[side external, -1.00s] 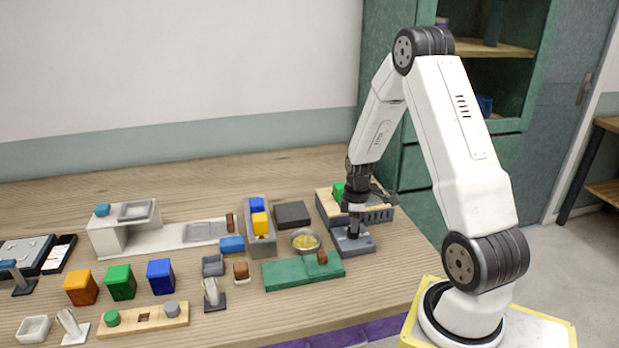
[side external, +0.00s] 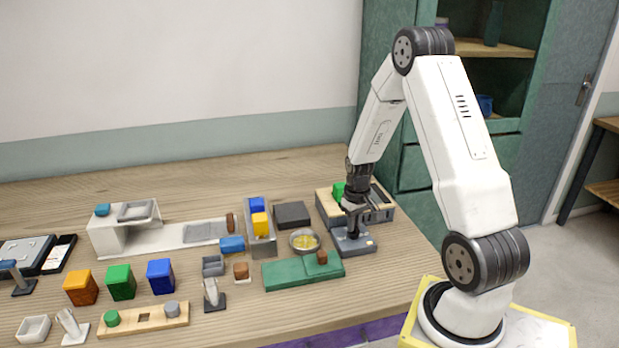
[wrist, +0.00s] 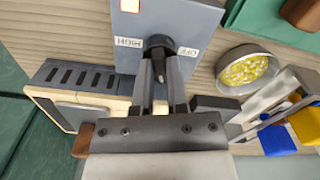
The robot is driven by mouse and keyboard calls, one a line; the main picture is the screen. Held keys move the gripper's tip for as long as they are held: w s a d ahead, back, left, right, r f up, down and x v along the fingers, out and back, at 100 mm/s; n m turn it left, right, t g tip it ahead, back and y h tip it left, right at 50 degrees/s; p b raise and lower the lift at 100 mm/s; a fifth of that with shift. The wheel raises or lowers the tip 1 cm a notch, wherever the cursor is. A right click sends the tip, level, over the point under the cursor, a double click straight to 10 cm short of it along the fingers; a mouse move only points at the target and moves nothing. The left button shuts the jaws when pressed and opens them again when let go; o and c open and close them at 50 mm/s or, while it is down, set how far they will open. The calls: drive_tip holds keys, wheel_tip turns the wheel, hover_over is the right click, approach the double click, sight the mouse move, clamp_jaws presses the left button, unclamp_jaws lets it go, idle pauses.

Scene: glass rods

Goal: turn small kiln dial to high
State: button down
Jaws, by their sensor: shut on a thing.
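The small kiln control box (side external: 365,246) is a grey block at the right of the table, in front of the slotted unit. In the wrist view the box (wrist: 185,18) carries the labels HIGH (wrist: 128,42) and OFF (wrist: 188,50), on either side of a dark dial (wrist: 157,42). My gripper (wrist: 158,58) is shut on the dial, one finger on each side. The dial's pointer direction is hidden. A pale panel with a red-orange edge (wrist: 129,5) shows on the box. In the side view my gripper (side external: 352,228) comes down on the box and hides the dial.
A slotted grey and cream unit (side external: 376,214) with a green block stands just behind the box. A metal bowl of yellow pieces (side external: 305,240) and a green board (side external: 295,273) are close on the left. The table's right edge is near.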

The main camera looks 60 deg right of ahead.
drive_tip(key=m, duration=0.5)
drive_tip(key=shift+m, duration=0.3)
drive_tip(key=m, duration=1)
drive_tip(key=shift+m, duration=0.4)
drive_tip(key=m, duration=0.5)
drive_tip(key=c, duration=0.6)
unclamp_jaws()
drive_tip(key=shift+c, duration=0.2)
drive_tip(key=shift+r, duration=3.95)
